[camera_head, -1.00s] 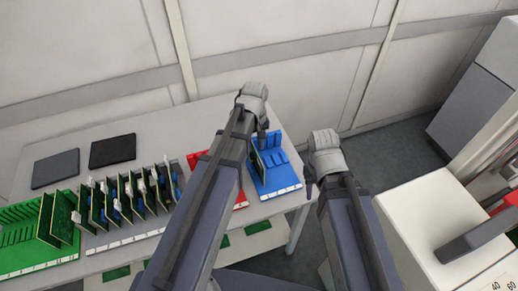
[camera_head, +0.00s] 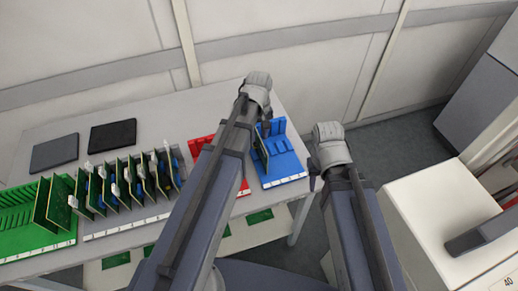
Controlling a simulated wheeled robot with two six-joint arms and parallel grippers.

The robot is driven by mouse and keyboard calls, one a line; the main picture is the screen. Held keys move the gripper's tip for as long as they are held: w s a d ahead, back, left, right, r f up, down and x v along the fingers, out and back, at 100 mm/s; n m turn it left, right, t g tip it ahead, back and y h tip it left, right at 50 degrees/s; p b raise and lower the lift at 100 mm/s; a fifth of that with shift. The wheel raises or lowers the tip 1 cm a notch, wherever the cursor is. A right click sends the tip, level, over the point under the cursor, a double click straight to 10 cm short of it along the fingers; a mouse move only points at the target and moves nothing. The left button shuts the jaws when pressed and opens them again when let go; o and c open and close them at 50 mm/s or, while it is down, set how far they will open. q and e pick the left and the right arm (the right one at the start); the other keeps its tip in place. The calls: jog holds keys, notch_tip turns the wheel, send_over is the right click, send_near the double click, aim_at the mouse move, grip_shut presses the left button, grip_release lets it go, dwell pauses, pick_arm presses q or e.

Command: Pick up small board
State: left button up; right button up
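A small green board (camera_head: 262,150) stands upright in the blue slotted rack (camera_head: 290,169) at the right end of the table. My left gripper (camera_head: 266,127) is over the blue rack, right at the top of this board. Its fingers are small and partly hidden by the wrist, so whether they touch the board cannot be told. My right gripper (camera_head: 314,181) hangs to the right of the rack, off the table's edge, with nothing visible in it. Larger green boards (camera_head: 122,186) stand in the grey rack (camera_head: 130,225) to the left.
A green rack (camera_head: 22,237) with boards is at the far left, and a red rack (camera_head: 243,187) is partly behind my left arm. Two dark flat pads (camera_head: 113,136) lie at the back of the table (camera_head: 180,130). A white cabinet (camera_head: 420,210) stands at the right.

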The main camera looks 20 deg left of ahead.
aim_at(259, 156)
pick_arm(q)
jog(key=shift+f+b, duration=1.6)
jog(key=shift+f, duration=0.4)
jog(key=shift+f, duration=0.3)
jog(key=shift+c, duration=0.2)
grip_shut()
